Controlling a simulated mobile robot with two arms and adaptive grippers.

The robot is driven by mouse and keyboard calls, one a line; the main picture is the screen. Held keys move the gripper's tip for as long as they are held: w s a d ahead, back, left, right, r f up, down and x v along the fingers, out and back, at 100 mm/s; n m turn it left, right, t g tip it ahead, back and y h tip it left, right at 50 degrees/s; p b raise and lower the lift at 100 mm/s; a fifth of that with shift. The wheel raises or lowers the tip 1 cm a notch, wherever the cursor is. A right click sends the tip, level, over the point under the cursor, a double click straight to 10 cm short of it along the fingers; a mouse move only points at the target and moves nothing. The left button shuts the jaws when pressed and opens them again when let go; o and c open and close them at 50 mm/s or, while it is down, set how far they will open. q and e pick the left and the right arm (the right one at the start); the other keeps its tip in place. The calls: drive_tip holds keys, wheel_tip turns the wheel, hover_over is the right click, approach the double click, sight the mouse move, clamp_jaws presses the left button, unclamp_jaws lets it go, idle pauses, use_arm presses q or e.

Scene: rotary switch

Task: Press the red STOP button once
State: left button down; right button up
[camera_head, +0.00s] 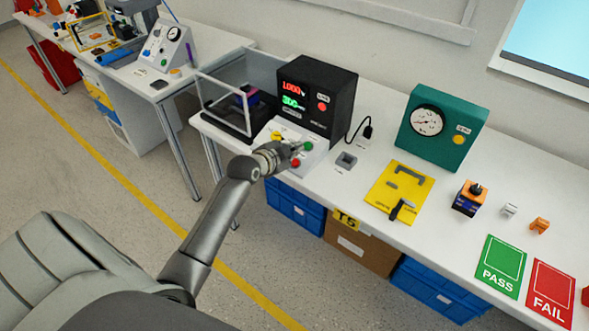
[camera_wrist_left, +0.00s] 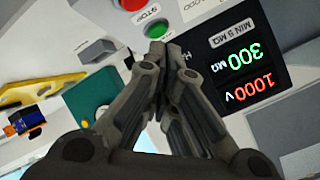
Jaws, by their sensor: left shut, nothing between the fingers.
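The red STOP button (camera_head: 295,162) sits on the white sloped control panel (camera_head: 285,152), in front of the black tester (camera_head: 318,98). In the left wrist view the red button (camera_wrist_left: 132,4) is cut off by the top edge, with the word STOP beside it. A green button (camera_head: 308,146) is next to it and also shows in the left wrist view (camera_wrist_left: 158,28). My left gripper (camera_head: 297,147) is over the panel, shut and empty. Its fingertips (camera_wrist_left: 162,52) appear close to the green button; I cannot tell whether they touch anything. My right gripper is not in view.
A clear-sided fixture (camera_head: 228,105) stands left of the tester. A grey block (camera_head: 346,160), a yellow plate with handles (camera_head: 385,203) and a green gauge box (camera_head: 440,125) are to the right.

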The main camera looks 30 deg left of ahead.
sight(295, 163)
use_arm(q)
drive_tip(key=f+b, duration=0.1)
drive_tip(key=w+f, duration=0.1)
drive_tip(key=f, duration=0.1)
drive_tip(key=shift+f+b, duration=0.1)
drive_tip(key=shift+b, duration=0.3)
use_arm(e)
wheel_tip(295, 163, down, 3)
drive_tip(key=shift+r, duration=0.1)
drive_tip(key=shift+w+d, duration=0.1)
use_arm(q)
drive_tip(key=shift+f, duration=0.1)
idle(0.6)
drive_tip(key=shift+w+f, duration=0.15)
drive_tip(key=shift+f, duration=0.15)
drive_tip(key=shift+w+f+b, duration=0.15)
drive_tip(key=shift+f+b, duration=0.25)
drive_tip(key=shift+b, duration=0.05)
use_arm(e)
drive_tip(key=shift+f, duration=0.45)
use_arm(q)
drive_tip(key=shift+r, duration=0.1)
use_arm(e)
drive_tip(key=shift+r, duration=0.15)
use_arm(q)
drive_tip(key=shift+s+r+p, duration=0.3)
drive_tip(key=shift+r+p, duration=0.35)
drive_tip(key=shift+p, duration=0.3)
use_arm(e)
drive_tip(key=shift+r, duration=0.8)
